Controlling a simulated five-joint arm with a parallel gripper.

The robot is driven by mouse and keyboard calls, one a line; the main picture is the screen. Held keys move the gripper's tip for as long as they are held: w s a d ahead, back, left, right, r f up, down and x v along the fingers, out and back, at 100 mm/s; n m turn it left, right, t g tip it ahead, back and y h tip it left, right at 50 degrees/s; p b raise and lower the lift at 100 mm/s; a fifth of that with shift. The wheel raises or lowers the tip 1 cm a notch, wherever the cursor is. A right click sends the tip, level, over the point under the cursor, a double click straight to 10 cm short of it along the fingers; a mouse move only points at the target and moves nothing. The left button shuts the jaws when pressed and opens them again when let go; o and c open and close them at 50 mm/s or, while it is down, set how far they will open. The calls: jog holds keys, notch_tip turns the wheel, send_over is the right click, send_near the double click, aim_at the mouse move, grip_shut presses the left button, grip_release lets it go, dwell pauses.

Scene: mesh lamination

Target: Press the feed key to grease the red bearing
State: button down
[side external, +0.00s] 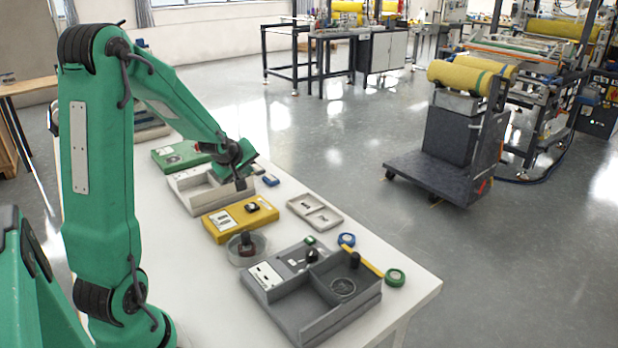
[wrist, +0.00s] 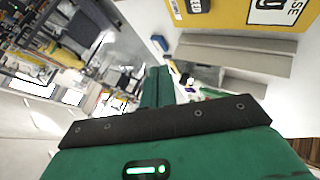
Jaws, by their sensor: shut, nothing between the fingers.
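My gripper (side external: 240,182) is shut and empty. In the side external view it points down over the right end of the light grey tray (side external: 189,198), behind the yellow box. The green fingers (wrist: 157,86) are together in the wrist view. The yellow box (side external: 226,231) has white labels and a black key or knob (side external: 252,207) on top; part of the box (wrist: 232,14) also shows at the top of the wrist view. I cannot tell which control is the feed key.
A grey compartment box (side external: 305,315) with a black knob stands at the near table end. A green box (side external: 172,159) lies at the far end. A small tray (side external: 331,222), a blue roll (side external: 347,240) and a green roll (side external: 396,277) lie along the right edge.

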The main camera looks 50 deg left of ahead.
jog(key=shift+f, duration=0.1)
dwell(0.3)
send_near(253, 204)
jog(key=shift+w+a+f, duration=0.45)
jog(key=shift+w+a, duration=0.05)
jog(key=shift+w, duration=0.25)
jog(key=shift+w+a+f, duration=0.45)
jog(key=shift+w+a, duration=0.05)
jog(key=shift+w, duration=0.2)
jog(key=shift+w+a+f, duration=0.45)
jog(key=shift+w+a, duration=0.1)
jog(key=shift+w, duration=0.2)
jog(key=shift+s+f, duration=0.1)
jog(key=shift+f, duration=0.9)
dwell(2.1)
jog(key=shift+r, duration=1)
jog(key=shift+r, duration=2.55)
